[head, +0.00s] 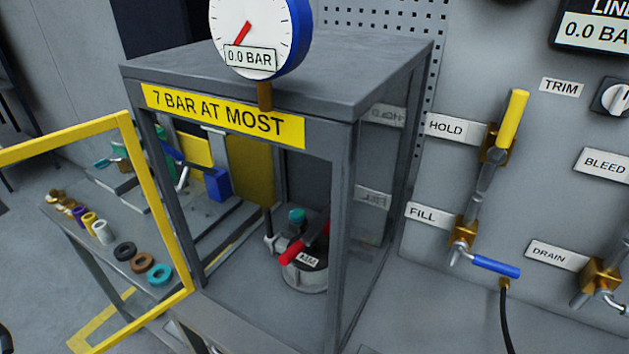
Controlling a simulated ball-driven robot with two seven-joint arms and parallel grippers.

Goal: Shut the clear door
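The clear door is a see-through pane in a yellow frame (157,200) at the left of the head view. It stands open, swung out to the left from the left front post of a grey cabinet (345,220). Its left part runs out of the picture. The cabinet's front opening is uncovered. Inside on its floor stands a round grey valve actuator (305,275) with a red handle (291,251) and a teal cap.
A gauge (255,32) reading 0.0 BAR rises above the cabinet's front top edge. Through the door, a side bench (75,215) holds several coloured rings. To the right is a panel with a yellow lever (511,117) and a blue lever (494,267).

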